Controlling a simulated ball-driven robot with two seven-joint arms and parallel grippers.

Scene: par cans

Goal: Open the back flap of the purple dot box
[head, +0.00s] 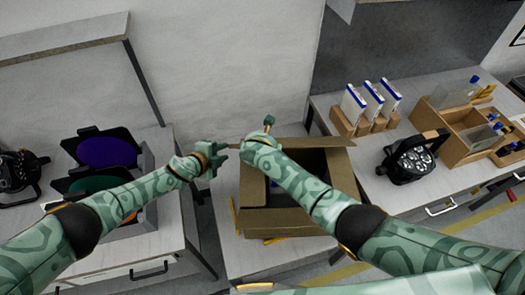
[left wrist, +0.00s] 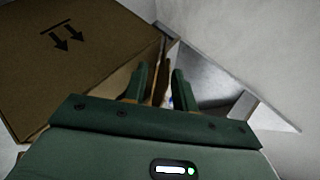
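A brown cardboard box (head: 285,222) stands open on the table in the middle of the head view, with dark contents inside. A flap (head: 325,142) extends along its back edge. I see no purple dot. My left gripper (head: 222,152) is beside the box's back left corner. In the left wrist view its two fingers (left wrist: 160,88) are apart, with a thin brown edge between or beyond them; I cannot tell if they touch it. A cardboard face with printed arrows (left wrist: 75,45) is close on the left there. My right gripper (head: 268,122) is behind the box, mostly hidden by its forearm.
Right table: white-and-blue packs in a cardboard holder (head: 372,124), a black par can (head: 412,157) and wooden organisers (head: 455,150). A wall stands close behind the box.

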